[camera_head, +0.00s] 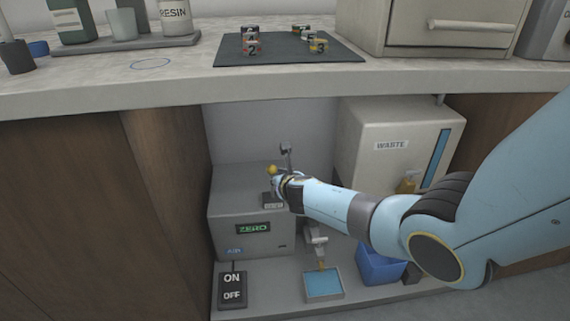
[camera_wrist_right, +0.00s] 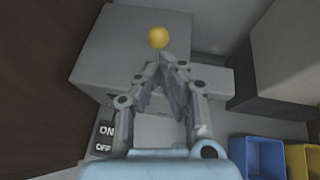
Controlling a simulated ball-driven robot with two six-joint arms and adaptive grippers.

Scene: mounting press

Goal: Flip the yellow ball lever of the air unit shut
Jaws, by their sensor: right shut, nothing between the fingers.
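The air unit (camera_head: 228,228) is a grey box under the counter, with a green "ZERO" display and an "AIR" label. The yellow ball of its lever (camera_head: 272,169) shows on top of the unit, just left of my right gripper. In the right wrist view the yellow ball (camera_wrist_right: 158,37) sits just beyond the fingertips of my right gripper (camera_wrist_right: 160,62). The gripper is shut and empty. In the head view my right gripper (camera_head: 279,180) reaches in from the right and hides part of the lever's base. I cannot tell whether it touches the ball. My left gripper is not in view.
An ON/OFF switch (camera_head: 232,290) stands in front of the unit. A blue-topped tray (camera_head: 323,284) lies on the cabinet floor, with a blue bin (camera_head: 375,268) to its right. The waste box (camera_head: 362,149) stands to the right. The counter edge (camera_head: 120,98) runs overhead.

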